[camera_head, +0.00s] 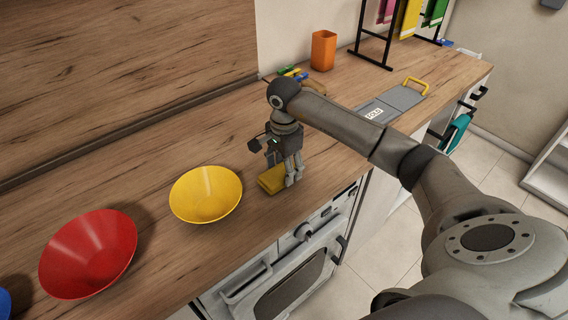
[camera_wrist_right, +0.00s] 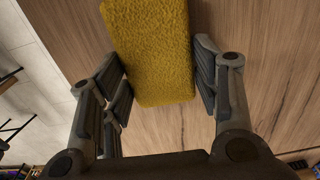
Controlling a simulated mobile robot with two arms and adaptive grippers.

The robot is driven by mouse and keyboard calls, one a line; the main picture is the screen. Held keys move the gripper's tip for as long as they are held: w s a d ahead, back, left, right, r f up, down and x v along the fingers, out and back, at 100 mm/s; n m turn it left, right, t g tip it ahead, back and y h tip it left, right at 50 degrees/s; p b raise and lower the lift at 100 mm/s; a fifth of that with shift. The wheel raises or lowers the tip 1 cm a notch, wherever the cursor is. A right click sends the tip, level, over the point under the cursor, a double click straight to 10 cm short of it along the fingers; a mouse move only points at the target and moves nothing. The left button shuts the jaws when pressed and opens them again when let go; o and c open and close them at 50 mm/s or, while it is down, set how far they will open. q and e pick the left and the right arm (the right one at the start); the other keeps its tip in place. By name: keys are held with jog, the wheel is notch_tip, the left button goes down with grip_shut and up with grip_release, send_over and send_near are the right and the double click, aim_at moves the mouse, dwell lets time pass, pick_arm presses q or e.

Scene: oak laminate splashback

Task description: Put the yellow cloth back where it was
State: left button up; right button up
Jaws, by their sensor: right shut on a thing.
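The yellow cloth (camera_wrist_right: 150,50) is a folded, fuzzy block between the fingers of my right gripper (camera_wrist_right: 160,85) in the right wrist view. In the head view the cloth (camera_head: 272,180) shows at the counter's front part, right of the yellow bowl. My right gripper (camera_head: 284,178) points down there and is shut on the cloth, partly covering it. I cannot tell whether the cloth touches the counter. My left gripper does not show.
A yellow bowl (camera_head: 205,194) and a red bowl (camera_head: 88,254) stand to the left on the wooden counter (camera_head: 150,200). An orange cup (camera_head: 323,50) stands at the back. A black rack (camera_head: 375,40) holds coloured cloths at the far end. An oven (camera_head: 290,285) is below the counter's edge.

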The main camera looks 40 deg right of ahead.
jog(key=shift+f, duration=0.15)
jog(key=shift+f+b, duration=0.25)
jog(key=shift+b, duration=0.05)
jog(key=o, duration=0.9)
jog(key=shift+r, duration=0.1)
